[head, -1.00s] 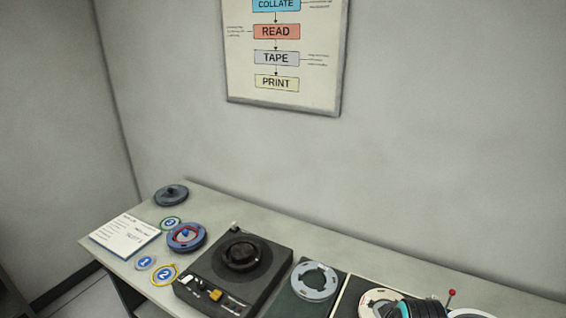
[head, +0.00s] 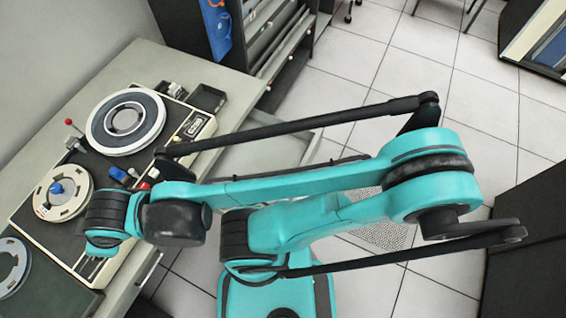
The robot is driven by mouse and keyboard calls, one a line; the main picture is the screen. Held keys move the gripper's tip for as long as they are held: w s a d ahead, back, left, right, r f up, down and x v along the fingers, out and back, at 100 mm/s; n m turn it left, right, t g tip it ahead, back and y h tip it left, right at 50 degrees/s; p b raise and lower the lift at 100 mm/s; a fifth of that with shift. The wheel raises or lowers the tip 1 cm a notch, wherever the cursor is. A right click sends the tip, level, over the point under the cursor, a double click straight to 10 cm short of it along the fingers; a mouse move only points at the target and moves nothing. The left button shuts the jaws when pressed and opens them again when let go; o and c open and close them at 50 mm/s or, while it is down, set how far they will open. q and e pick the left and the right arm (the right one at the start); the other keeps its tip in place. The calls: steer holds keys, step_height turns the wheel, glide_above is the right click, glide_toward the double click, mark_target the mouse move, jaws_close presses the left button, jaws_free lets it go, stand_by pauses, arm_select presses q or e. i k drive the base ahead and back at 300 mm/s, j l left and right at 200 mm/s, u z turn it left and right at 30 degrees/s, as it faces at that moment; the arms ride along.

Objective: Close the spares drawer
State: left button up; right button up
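A pale grey drawer-like box (head: 262,156) juts out from the front side of the desk, behind my teal arm. It looks like an open drawer, but my arm hides much of it, so I cannot see its handle or contents, or read a label. One of my arms folds across the middle of the head view, its elbow at the right and its wrist over the desk at the left. No gripper fingers show on either side.
The desk (head: 222,76) holds a tape machine with a large white ring reel (head: 126,121), a cream reel (head: 62,193) with a blue hub, and a small red-knobbed lever (head: 69,122). A shelf rack (head: 278,32) stands beyond the desk. Tiled floor (head: 350,75) lies open to the right.

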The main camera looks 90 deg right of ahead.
mark_target(292, 150)
steer(key=k+j+z, duration=0.1)
steer(key=z, duration=0.25)
steer(key=k+z, duration=0.15)
steer(key=z, duration=0.25)
steer(key=k+j+z, duration=0.1)
steer(key=z, duration=2.1)
steer(key=j+u, duration=0.1)
steer(key=j, duration=0.35)
